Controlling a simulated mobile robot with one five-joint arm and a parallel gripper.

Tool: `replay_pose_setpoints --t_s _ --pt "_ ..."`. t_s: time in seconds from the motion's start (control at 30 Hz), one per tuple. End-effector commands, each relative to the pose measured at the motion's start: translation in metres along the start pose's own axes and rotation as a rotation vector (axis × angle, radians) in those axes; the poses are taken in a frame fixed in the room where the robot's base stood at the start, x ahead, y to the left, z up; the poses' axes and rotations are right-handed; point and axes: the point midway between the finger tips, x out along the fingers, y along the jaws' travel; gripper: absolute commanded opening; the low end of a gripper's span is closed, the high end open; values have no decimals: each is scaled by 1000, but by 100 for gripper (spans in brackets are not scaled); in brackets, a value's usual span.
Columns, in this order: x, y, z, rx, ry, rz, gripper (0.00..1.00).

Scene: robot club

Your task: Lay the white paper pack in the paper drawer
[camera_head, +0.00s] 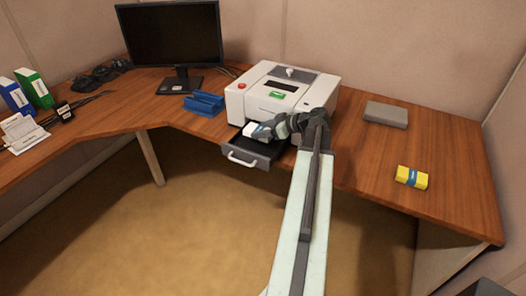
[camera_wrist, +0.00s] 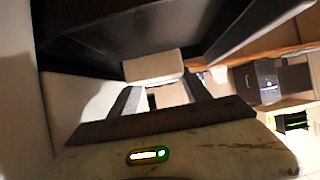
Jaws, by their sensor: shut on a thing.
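The white paper pack (camera_head: 257,131) with a blue band is held in my gripper (camera_head: 268,132), over the open paper drawer (camera_head: 254,150). The drawer is dark inside with a pale handle, and is pulled out from the front of the white printer (camera_head: 280,92). In the wrist view the pale pack (camera_wrist: 153,67) sits between the two fingertips of my gripper (camera_wrist: 153,84), with dark drawer walls (camera_wrist: 100,25) beyond it. I cannot tell whether the pack touches the drawer floor.
A blue tray (camera_head: 204,103) and a monitor (camera_head: 172,35) stand left of the printer. A grey box (camera_head: 386,114) and a yellow pack with a blue band (camera_head: 412,177) lie on the desk to the right. The desk between them and the printer is clear.

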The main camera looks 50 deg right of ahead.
Motion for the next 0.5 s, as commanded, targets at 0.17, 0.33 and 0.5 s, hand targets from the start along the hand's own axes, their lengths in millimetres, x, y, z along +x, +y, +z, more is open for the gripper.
replay_pose_setpoints --t_s 0.17,0.33,0.5 --pt "2 0 5 0 1 0 9" --pt "17 0 31 0 0 1 9" --pt "23 0 44 1 1 1 9"
